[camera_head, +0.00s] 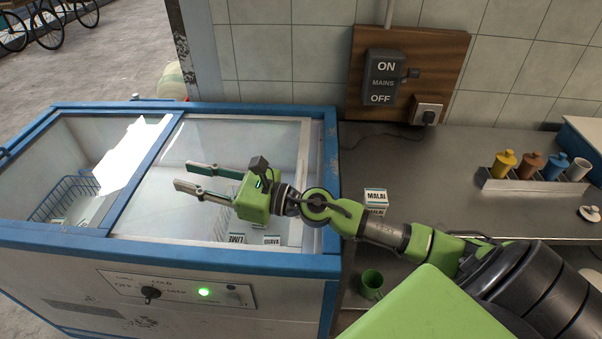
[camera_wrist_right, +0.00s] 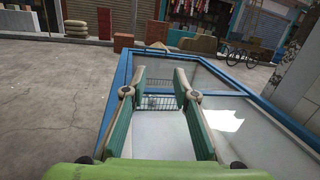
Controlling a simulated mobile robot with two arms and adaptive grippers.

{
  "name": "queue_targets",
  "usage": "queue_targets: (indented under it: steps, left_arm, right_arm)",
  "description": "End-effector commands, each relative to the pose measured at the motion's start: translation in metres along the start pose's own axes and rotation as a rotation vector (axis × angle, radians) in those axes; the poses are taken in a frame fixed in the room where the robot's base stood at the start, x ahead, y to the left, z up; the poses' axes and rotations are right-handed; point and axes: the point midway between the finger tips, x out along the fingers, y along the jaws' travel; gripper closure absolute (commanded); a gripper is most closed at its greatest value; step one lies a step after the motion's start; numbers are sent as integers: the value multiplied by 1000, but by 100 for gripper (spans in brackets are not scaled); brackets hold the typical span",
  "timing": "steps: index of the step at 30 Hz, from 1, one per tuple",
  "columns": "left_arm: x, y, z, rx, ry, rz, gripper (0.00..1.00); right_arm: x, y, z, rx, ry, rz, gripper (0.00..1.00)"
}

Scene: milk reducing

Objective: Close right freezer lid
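The chest freezer (camera_head: 60,235) has a white body and a blue rim. Its right glass lid (camera_head: 240,140) shows over the right half, with a pale strip along its right side. I cannot tell whether it is fully shut. My right gripper (camera_head: 182,175) is above this half, its two fingers apart and pointing left, with nothing between them. In the right wrist view the open fingers (camera_wrist_right: 165,85) frame part of the freezer top and a wire basket (camera_wrist_right: 158,103). The gripper and arm hide part of the right half. My left gripper is not in view.
Small boxes (camera_head: 237,239) lie inside the freezer's right half. A blue wire basket (camera_head: 68,198) sits in the left half. A wall switch (camera_head: 385,78) is behind.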

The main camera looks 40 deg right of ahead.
Motion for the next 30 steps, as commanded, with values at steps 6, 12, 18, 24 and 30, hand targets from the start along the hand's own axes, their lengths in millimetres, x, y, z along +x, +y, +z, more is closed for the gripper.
queue_targets:
  steps: [6, 12, 18, 24, 30]
  left_arm:
    - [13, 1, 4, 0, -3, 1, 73]
    - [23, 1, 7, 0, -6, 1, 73]
    - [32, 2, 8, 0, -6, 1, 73]
    - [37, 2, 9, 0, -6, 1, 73]
    - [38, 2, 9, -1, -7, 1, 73]
  right_arm:
    - [14, 2, -17, -569, 179, 382, 73]
    - [-23, -49, -36, -1000, 416, 698, 73]
    - [-100, -129, -22, -1262, 698, 994, 73]
    - [-176, -177, 13, -1318, 895, 1206, 73]
    - [-205, -188, 26, -1307, 954, 1283, 73]
